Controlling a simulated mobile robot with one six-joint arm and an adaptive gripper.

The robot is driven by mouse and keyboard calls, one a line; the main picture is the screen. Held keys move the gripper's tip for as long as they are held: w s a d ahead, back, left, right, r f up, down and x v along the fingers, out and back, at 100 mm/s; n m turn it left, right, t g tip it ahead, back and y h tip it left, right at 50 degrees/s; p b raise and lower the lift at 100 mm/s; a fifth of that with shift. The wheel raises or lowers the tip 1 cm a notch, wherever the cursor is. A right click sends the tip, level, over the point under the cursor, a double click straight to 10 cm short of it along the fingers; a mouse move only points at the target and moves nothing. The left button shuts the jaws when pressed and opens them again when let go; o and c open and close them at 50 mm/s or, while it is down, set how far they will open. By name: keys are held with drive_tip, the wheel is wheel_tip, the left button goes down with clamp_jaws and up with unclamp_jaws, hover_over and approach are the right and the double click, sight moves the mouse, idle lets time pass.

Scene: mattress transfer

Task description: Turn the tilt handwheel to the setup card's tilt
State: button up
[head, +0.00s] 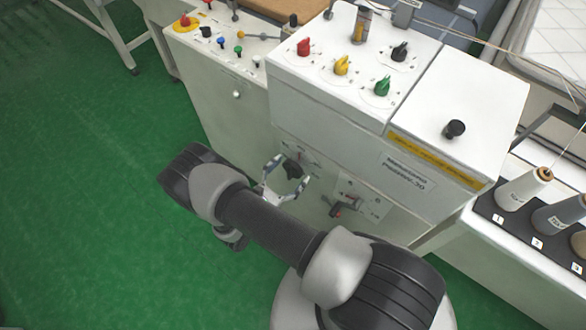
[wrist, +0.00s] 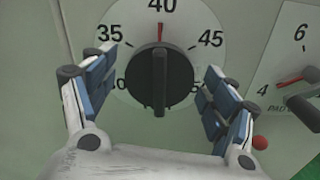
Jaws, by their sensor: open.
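The tilt handwheel looks to be the black knob (wrist: 160,77) on a white round dial (wrist: 128,20) on the machine's front panel. The dial reads 35, 40 and 45 along its top, and a red line stands just under 40. The knob's grip bar is upright. My gripper (wrist: 155,95) is open, its blue-padded fingers either side of the knob with gaps on both sides. In the head view my gripper (head: 285,182) is at the same dial, with the dark knob (head: 291,170) between its fingers. I cannot make out a setup card.
A second dial (head: 360,199) with a red-tipped lever is right of the handwheel; its pointer is near 4 in the wrist view. Red (head: 304,47), yellow (head: 341,65) and green (head: 382,86) knobs sit on the machine top. Thread cones (head: 523,188) stand right. Green floor is clear left.

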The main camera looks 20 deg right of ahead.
drive_tip(key=shift+x, duration=0.9)
drive_tip(key=shift+c, duration=0.2)
drive_tip(key=shift+s, duration=0.1)
drive_tip(key=c, duration=1)
drive_tip(key=shift+n, duration=0.4)
drive_tip(key=n+b, duration=0.2)
drive_tip(key=n, duration=0.2)
drive_tip(key=shift+n, duration=0.3)
drive_tip(key=n+b, duration=0.1)
drive_tip(key=n, duration=0.4)
drive_tip(key=shift+a+n+b, duration=0.1)
drive_tip(key=shift+n+b, duration=0.2)
drive_tip(key=shift+n, duration=0.1)
